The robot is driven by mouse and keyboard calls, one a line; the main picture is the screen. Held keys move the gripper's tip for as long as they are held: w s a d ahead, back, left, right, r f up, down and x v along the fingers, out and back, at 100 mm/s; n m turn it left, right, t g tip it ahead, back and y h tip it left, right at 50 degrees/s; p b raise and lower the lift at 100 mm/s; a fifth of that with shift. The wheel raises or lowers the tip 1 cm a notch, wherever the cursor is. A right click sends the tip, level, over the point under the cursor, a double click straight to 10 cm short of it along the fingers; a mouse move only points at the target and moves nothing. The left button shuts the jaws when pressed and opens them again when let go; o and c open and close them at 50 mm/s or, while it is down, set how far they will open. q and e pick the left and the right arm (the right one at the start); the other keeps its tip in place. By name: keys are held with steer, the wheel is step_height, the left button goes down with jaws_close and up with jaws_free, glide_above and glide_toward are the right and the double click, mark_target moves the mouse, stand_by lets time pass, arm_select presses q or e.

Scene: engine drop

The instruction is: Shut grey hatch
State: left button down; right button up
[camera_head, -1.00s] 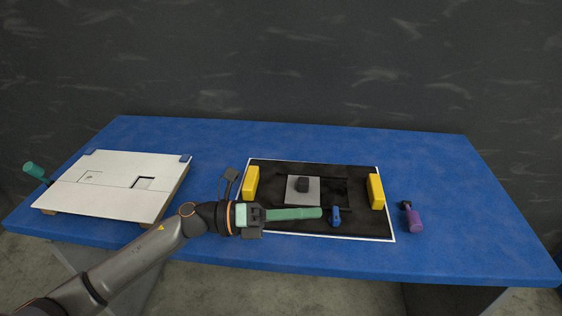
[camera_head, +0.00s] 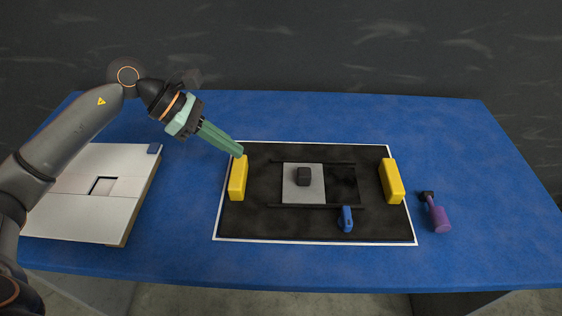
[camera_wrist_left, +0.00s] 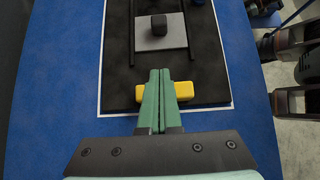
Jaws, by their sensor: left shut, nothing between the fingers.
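The grey hatch (camera_head: 297,190) is a flat square plate with a dark block-shaped handle (camera_head: 303,175) on it. It lies between two dark rails on the black board (camera_head: 270,222), at the left part of the rail track; bare black surface shows to its right. It also shows at the top of the left wrist view (camera_wrist_left: 160,42). My left gripper (camera_head: 240,153) has long green fingers, shut and empty. The fingertips are by the top of the left yellow block (camera_head: 238,180), left of the hatch and apart from it. My right gripper is not in view.
A second yellow block (camera_head: 392,180) stands at the board's right side. A blue latch-like piece (camera_head: 346,218) sits in front of the rails. A purple-handled tool (camera_head: 437,214) lies right of the board. A white panel (camera_head: 88,215) is at the left.

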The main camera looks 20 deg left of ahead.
arm_select(q)
glide_toward(283, 181)
steer(key=p+x, duration=0.1)
steer(key=x, duration=0.3)
steer(key=shift+d+f, duration=0.1)
steer(key=shift+d, duration=0.1)
steer(key=shift+w+d+p, duration=0.2)
steer(key=shift+d, duration=0.4)
steer(key=shift+w+d+p, duration=0.15)
steer(key=shift+w+d, duration=0.05)
steer(key=shift+d, duration=0.4)
steer(key=shift+w+d, duration=0.2)
steer(key=shift+d, duration=0.35)
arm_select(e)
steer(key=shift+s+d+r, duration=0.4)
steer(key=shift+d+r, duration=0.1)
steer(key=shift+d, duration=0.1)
